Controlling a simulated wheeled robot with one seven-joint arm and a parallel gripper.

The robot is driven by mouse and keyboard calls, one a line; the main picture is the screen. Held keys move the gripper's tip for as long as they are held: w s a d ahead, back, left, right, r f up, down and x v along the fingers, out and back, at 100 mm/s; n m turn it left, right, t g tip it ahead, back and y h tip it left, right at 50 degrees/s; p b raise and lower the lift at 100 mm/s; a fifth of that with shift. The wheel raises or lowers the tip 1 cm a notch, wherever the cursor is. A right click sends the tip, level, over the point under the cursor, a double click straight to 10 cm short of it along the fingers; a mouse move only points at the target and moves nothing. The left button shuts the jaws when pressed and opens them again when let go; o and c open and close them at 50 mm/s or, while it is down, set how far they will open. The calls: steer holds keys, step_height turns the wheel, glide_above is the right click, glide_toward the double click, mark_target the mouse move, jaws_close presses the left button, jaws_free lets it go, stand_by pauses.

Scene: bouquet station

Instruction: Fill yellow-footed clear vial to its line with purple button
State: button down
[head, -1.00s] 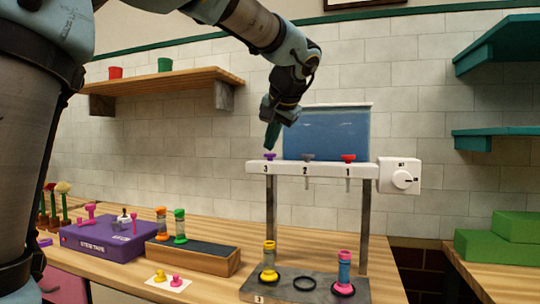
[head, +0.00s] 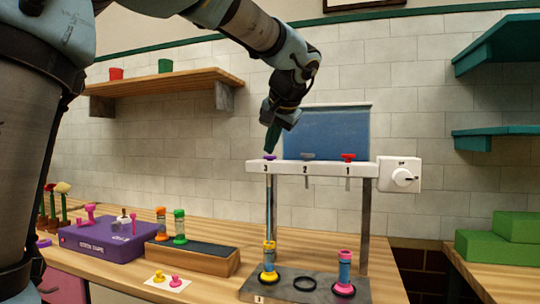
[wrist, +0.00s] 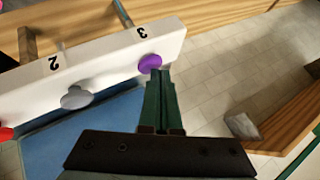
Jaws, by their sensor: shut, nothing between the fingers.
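The purple button (head: 270,157) sits on the white bar above the number 3; it also shows in the wrist view (wrist: 150,62). My gripper (head: 268,152) is shut and empty, pointing down, with its green fingertips at the purple button. In the wrist view my fingertips (wrist: 159,72) meet the button's edge. The yellow-footed clear vial (head: 269,260) stands upright on the grey base below outlet 3, with a yellow rim. A thin pale stream (head: 270,208) runs from the bar down to its mouth. Its line and exact level are too small to read.
A grey button (head: 307,157) and a red button (head: 348,157) share the bar, with a blue tank (head: 326,132) behind. A pink-footed vial (head: 344,274) stands below outlet 1. A white dial box (head: 400,174) is at the bar's right end. A purple box (head: 104,238) is left.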

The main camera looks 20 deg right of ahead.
stand_by(0.4)
steer(key=shift+r+p, duration=0.75)
steer(key=shift+r, duration=0.2)
steer(key=shift+r, duration=0.15)
steer(key=shift+r+p, duration=1.85)
steer(key=shift+r, duration=0.5)
